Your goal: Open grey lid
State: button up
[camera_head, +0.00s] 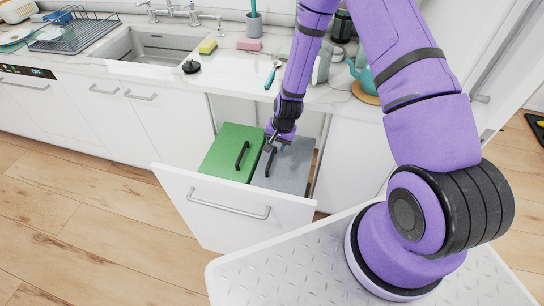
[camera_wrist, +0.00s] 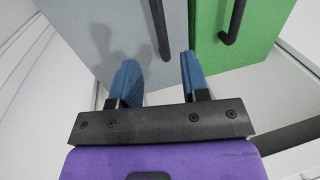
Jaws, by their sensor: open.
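The grey lid (camera_head: 293,165) lies flat and closed on the right bin in the pulled-out drawer. Its black bar handle (camera_head: 270,162) runs along its left part. In the wrist view the grey lid (camera_wrist: 90,25) fills the upper left, with its black handle (camera_wrist: 160,28) just beyond the fingers. My gripper (camera_head: 270,141) is over the back left part of the grey lid, near the handle's far end. In the wrist view my gripper (camera_wrist: 160,72) has its two blue fingers apart with nothing between them. I cannot tell the exact height of the fingers over the lid.
A green lid (camera_head: 229,150) with its own black handle (camera_head: 241,155) sits right beside the grey one. The drawer front (camera_head: 230,205) stands out from the cabinets. The counter (camera_head: 335,98) overhangs behind, with a sink (camera_head: 150,45) at left and a teal teapot (camera_head: 362,72) at right.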

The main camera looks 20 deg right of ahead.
aim_at(271, 158)
jog(key=f, duration=0.2)
jog(key=a+f, duration=0.1)
jog(key=f, duration=0.2)
jog(key=w+f, duration=0.1)
jog(key=f, duration=0.2)
jog(key=shift+a, duration=0.15)
grip_shut()
